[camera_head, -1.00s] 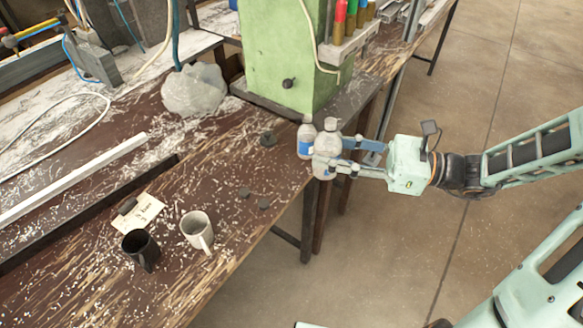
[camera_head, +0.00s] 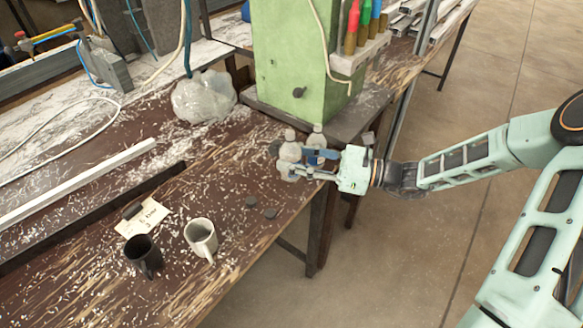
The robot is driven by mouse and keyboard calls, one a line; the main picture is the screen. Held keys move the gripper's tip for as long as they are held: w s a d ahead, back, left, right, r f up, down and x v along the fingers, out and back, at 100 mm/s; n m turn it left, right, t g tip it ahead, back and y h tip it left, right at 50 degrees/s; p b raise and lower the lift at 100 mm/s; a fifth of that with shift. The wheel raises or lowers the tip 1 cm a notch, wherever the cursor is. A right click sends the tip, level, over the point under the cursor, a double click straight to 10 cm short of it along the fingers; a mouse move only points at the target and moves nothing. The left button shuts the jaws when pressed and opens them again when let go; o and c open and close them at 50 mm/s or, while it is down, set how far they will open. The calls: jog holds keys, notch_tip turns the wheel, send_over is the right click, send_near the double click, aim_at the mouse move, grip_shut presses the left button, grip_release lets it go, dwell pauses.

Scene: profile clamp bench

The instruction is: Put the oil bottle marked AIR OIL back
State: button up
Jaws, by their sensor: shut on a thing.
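My gripper (camera_head: 297,172) is shut on a clear greyish bottle (camera_head: 289,151) with a rounded cap, at the right edge of the brown workbench. The bottle is upright, and the fingers hide its lower part. I cannot tell whether its base touches the bench. A second, similar bottle (camera_head: 317,138) with a blue label stands just behind and to the right, partly hidden by my gripper. No lettering is readable on either bottle, so I cannot tell which is marked AIR OIL.
A green machine column (camera_head: 285,65) stands behind the bottles. Small dark discs (camera_head: 251,202) lie in front of them on the bench. A white mug (camera_head: 200,238), a black mug (camera_head: 142,255) and a handwritten note (camera_head: 141,218) are nearer left. A clear plastic bag (camera_head: 203,97) lies at the back.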

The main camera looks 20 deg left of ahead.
jog(key=shift+w+a+f, duration=0.1)
jog(key=shift+a+f, duration=0.05)
jog(key=shift+f, duration=0.8)
jog(key=shift+w+a+f, duration=0.1)
jog(key=shift+f, duration=0.8)
jog(key=shift+f, duration=0.2)
jog(key=o, duration=1.2)
jog(key=shift+r, duration=0.1)
jog(key=shift+r, duration=0.15)
jog(key=d, duration=1.2)
